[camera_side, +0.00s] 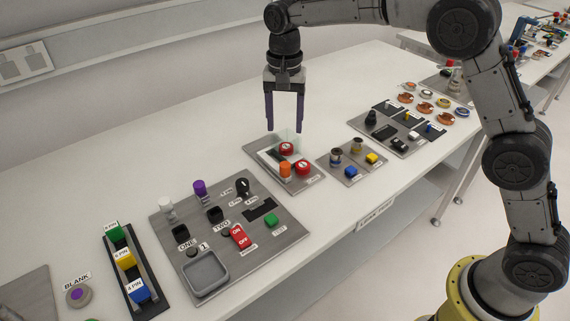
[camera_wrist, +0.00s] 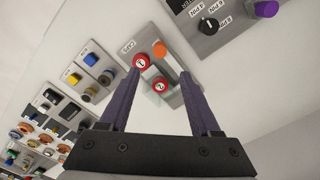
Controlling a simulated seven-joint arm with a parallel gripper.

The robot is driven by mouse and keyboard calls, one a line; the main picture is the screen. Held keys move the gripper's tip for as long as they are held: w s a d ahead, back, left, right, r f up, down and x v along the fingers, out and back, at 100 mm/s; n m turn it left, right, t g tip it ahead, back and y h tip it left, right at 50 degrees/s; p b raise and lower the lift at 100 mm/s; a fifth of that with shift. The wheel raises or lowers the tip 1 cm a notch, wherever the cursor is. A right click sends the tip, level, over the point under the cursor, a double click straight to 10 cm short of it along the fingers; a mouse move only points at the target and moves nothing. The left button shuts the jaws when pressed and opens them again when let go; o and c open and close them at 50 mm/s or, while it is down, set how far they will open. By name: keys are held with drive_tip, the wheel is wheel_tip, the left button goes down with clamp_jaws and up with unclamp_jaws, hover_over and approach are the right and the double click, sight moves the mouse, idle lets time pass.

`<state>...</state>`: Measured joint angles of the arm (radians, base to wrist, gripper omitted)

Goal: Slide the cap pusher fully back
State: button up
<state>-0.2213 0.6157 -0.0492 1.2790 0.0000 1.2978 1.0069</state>
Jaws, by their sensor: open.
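The cap station is a grey plate (camera_side: 259,149) marked CAPS in the wrist view (camera_wrist: 125,54). An orange knob (camera_side: 285,169), which looks like the cap pusher's handle, stands at its near left side. In the wrist view the orange knob (camera_wrist: 159,49) is beside a pale bar (camera_wrist: 171,66). One red cap (camera_side: 287,148) is in a clear holder behind the knob. A second red cap (camera_side: 303,167) is at the front right of the plate. My gripper (camera_side: 284,128) points down above the plate, open and empty, its purple fingers apart from the knob and caps.
A large grey panel (camera_side: 290,236) with sockets, a dial and a red switch lies left of the station. A small plate with blue and yellow blocks (camera_side: 346,180) lies close on the right. Farther right are more plates and round parts. White table behind is clear.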

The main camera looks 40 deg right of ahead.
sight(285, 164)
wheel_tip(285, 164, down, 13)
drive_tip(key=shift+f, duration=0.1)
idle(0.3)
clamp_jaws()
idle(1.5)
